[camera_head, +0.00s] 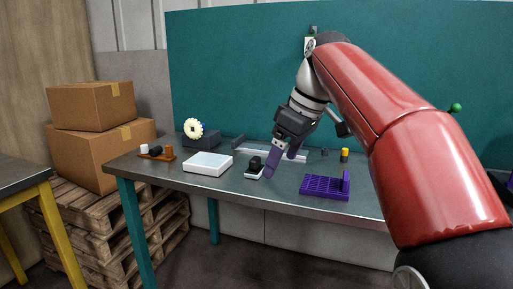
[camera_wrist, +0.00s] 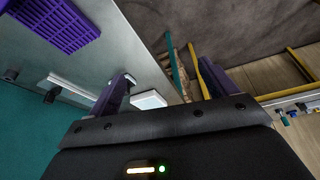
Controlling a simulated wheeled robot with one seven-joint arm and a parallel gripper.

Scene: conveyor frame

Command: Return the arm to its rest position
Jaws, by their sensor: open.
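My red arm reaches in from the right in the head view. My gripper (camera_head: 282,164) hangs above the middle of the grey table (camera_head: 225,193), its two purple fingers spread with nothing seen between them. A small black object on a white base (camera_head: 254,168) sits just left of the fingers; I cannot tell the exact gap. In the wrist view my gripper (camera_wrist: 172,85) shows its fingers wide apart, with the table at left and the floor beyond its edge.
A white box (camera_head: 208,163), a purple rack (camera_head: 324,187), a brown tray with small parts (camera_head: 157,154), and a dark stand with a cream ring (camera_head: 196,130) are on the table. A yellow-topped part (camera_head: 344,155) stands at the back right. Cardboard boxes (camera_head: 98,152) are stacked on pallets at left.

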